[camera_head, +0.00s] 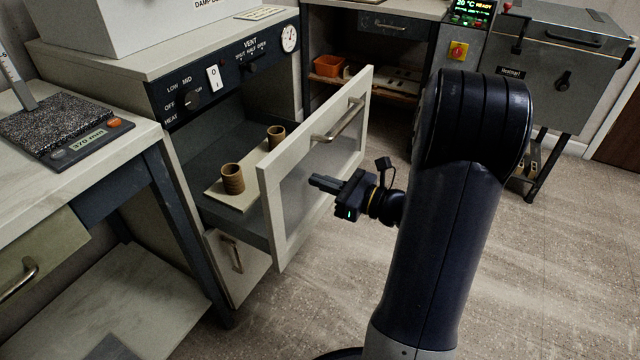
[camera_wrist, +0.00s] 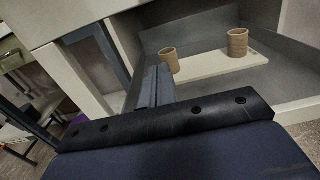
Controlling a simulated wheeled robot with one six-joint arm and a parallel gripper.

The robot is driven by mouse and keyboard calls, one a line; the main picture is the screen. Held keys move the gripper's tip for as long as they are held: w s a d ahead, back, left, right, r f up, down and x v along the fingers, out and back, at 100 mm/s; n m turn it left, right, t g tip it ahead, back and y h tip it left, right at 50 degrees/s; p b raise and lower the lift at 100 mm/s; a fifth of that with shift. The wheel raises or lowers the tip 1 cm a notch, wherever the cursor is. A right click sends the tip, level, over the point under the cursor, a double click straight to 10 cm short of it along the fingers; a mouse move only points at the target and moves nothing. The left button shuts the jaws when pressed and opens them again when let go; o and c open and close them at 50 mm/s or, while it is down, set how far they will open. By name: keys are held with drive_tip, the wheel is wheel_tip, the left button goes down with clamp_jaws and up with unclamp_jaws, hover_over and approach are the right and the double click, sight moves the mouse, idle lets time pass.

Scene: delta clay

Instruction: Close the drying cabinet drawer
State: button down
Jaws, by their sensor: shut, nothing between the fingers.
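The drying cabinet drawer (camera_head: 276,216) is pulled out of the cabinet (camera_head: 222,60). Its pale framed front has a bar handle (camera_head: 340,120) near the top. Inside the drawer, two brown clay cups (camera_head: 232,178) (camera_head: 275,136) stand upright on a pale board (camera_head: 238,195); the board (camera_wrist: 215,67) and both cups also show in the wrist view. My gripper (camera_head: 314,182) is shut and empty, in front of the drawer front and below the handle. Whether its fingertips touch the front cannot be told. In the wrist view the fingers (camera_wrist: 153,88) point toward the drawer.
A worktop with a scale (camera_head: 70,128) stands at the left. A lower cabinet door (camera_head: 236,262) sits under the drawer. A grey kiln-like unit (camera_head: 560,60) stands at the back right, and a shelf with an orange bin (camera_head: 328,66) behind.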

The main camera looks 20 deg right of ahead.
drive_tip(key=shift+w+a, duration=0.2)
drive_tip(key=shift+w, duration=0.05)
drive_tip(key=shift+w+a, duration=0.1)
drive_tip(key=x, duration=2.3)
drive_tip(key=shift+r, duration=0.2)
drive_tip(key=shift+w+a+r, duration=0.1)
drive_tip(key=shift+a, duration=0.05)
